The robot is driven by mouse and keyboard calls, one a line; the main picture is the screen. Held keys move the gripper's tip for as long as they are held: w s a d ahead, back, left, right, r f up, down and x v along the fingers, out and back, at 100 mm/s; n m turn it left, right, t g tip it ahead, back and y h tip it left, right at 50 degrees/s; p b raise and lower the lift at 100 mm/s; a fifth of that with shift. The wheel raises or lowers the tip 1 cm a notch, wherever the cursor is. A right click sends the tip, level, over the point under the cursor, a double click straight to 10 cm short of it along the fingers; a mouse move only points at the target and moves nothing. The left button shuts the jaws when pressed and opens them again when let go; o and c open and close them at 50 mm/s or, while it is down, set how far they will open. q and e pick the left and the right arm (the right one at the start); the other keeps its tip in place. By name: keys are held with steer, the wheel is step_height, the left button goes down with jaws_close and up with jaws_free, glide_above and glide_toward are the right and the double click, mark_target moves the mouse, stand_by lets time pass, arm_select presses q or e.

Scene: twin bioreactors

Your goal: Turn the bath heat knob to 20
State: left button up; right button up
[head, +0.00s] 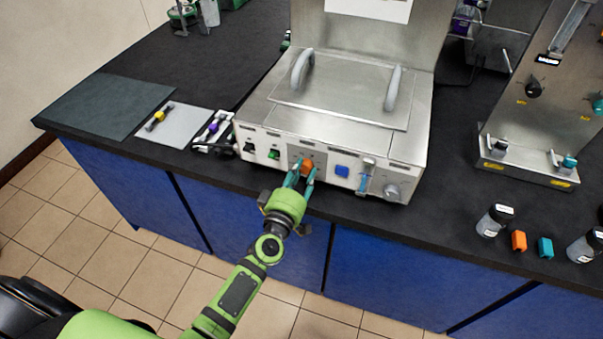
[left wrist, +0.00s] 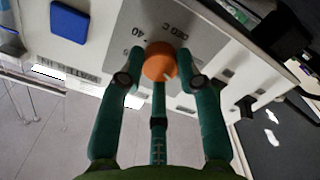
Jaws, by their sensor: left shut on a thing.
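The steel bath (head: 340,105) stands on the black bench with a white front panel of controls. The bath heat knob (head: 307,165) is orange and sits near the middle of that panel. It also shows in the left wrist view as an orange round knob (left wrist: 160,60), with a small pale mark on its lower right side. A grey scale plate behind it reads "DEG C" and "40"; other numbers are hidden or too small. My left gripper (head: 301,175) is shut on the orange knob, its teal fingers on both sides. My right gripper is not in view.
A blue square button (head: 342,171) is right of the knob, and a green switch (head: 273,154) is left. A grey dial (head: 392,191) is at the panel's right end. Jars and small orange and teal blocks stand at the bench's right front.

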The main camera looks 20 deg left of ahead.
arm_select(q)
steer(key=shift+w+a+r, duration=0.1)
steer(key=shift+r, duration=0.15)
steer(key=o, duration=0.9)
steer(key=shift+o, duration=1.2)
steer(key=shift+f, duration=0.15)
steer(key=shift+s+f, duration=0.15)
steer(key=shift+s, duration=0.45)
steer(key=s, duration=1.1)
steer(key=shift+a, duration=0.2)
steer(key=shift+w, duration=0.1)
